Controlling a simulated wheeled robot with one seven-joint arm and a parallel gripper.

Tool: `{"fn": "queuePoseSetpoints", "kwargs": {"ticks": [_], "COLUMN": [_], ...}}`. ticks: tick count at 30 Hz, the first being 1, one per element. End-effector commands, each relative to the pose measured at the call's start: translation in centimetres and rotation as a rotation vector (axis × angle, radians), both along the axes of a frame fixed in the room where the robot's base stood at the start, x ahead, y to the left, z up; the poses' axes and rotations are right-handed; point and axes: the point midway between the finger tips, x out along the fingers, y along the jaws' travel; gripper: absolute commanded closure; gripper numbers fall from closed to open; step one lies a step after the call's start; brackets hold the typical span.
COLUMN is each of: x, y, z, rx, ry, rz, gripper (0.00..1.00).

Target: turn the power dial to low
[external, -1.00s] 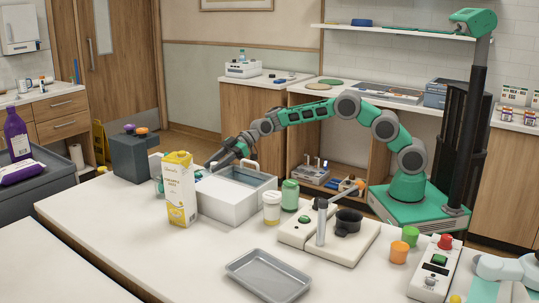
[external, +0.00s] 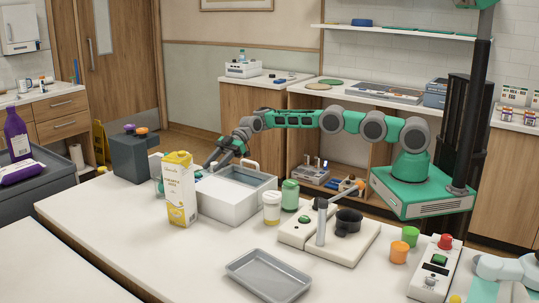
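A white control box (external: 433,275) stands at the right end of the white table. It has a red knob or button (external: 446,241) at its far end, a green part in the middle and a small dial-like part (external: 430,281) near its front. The labels and the dial's setting are too small to read. My gripper (external: 211,164) is far to the left of this box, low behind the white bin and close to the carton. The fingertips are small and partly hidden, so I cannot tell whether they are open.
The white handled bin (external: 230,207) and yellow carton (external: 179,190) stand near my gripper. Lidded cups (external: 290,195), a white apparatus with a black cup (external: 348,222), and orange (external: 399,252) and green cups lie between it and the control box. A grey tray (external: 268,275) is in front.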

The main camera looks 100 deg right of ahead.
Motion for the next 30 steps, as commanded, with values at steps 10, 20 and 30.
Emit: {"fn": "queuePoseSetpoints", "kwargs": {"ticks": [10,20,30], "x": [-2.1,-4.7,-4.5], "y": [-2.0,-3.9,0.6], "z": [0.9,5.3,11.7], "rx": [-0.002,-0.021,-0.085], "ry": [0.001,0.026,0.161], "rz": [0.01,-0.002,-0.103], "gripper": [0.61,0.61,0.61]}}
